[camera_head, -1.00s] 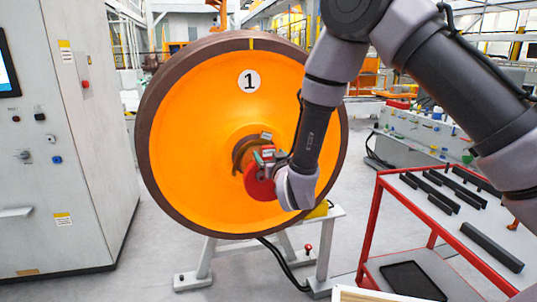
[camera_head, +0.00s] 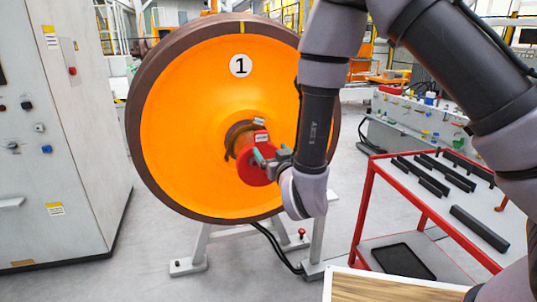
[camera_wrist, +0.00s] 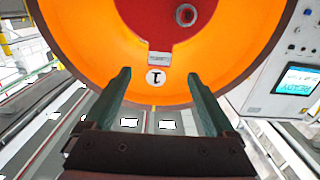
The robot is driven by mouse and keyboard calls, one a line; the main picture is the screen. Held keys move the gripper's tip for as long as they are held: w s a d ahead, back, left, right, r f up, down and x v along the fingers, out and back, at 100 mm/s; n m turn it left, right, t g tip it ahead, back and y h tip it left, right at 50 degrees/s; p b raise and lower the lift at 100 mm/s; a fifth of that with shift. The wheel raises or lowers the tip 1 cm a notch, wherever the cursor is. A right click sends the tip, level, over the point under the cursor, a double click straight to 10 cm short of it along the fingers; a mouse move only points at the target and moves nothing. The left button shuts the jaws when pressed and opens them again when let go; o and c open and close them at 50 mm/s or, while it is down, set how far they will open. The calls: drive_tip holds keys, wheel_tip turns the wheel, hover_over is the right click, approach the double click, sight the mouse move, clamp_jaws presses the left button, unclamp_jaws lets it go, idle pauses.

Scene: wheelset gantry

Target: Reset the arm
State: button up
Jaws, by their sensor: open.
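My arm reaches in from the upper right, and my gripper (camera_head: 264,160) is in front of the wheel's hub in the head view. In the wrist view my gripper (camera_wrist: 158,76) has its two dark green fingers spread wide, with nothing held between them. The large orange wheel (camera_head: 190,125) with a brown rim and a "1" label stands behind it. A red round part (camera_head: 252,172) sits at the hub, partly hidden by my gripper. It fills the top of the wrist view (camera_wrist: 150,18), with a small pale block (camera_wrist: 159,58) at its edge. Contact with my fingers cannot be told.
A grey cabinet (camera_head: 60,150) stands on the left. A red-framed cart (camera_head: 365,210) with several black bars is on the right. A grey stand (camera_head: 200,250) is under the wheel. A wood-topped surface (camera_head: 375,288) is at the bottom edge. Floor shows between stand and cabinet.

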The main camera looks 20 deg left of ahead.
drive_tip(key=w+d+r+m+h, duration=0.4)
drive_tip(key=w+d+r+m, duration=0.1)
drive_tip(key=w+d+r, duration=0.35)
drive_tip(key=w+d+r+m+g+h, duration=0.1)
drive_tip(key=d+r+g, duration=0.1)
drive_tip(key=d+r, duration=0.35)
drive_tip(key=d+r+m+g, duration=0.1)
drive_tip(key=d+r+m, duration=0.15)
drive_tip(key=d, duration=0.55)
drive_tip(key=s+d+r+m+g+h, duration=0.1)
drive_tip(key=s+d+r+g, duration=0.1)
drive_tip(key=s+d, duration=0.8)
drive_tip(key=s+d+r+m+g+h, duration=0.1)
drive_tip(key=s+d+r+g, duration=0.2)
drive_tip(key=s+d, duration=0.7)
drive_tip(key=shift+s+r+h, duration=0.3)
drive_tip(key=shift+s+r, duration=0.45)
drive_tip(key=shift+s, duration=0.1)
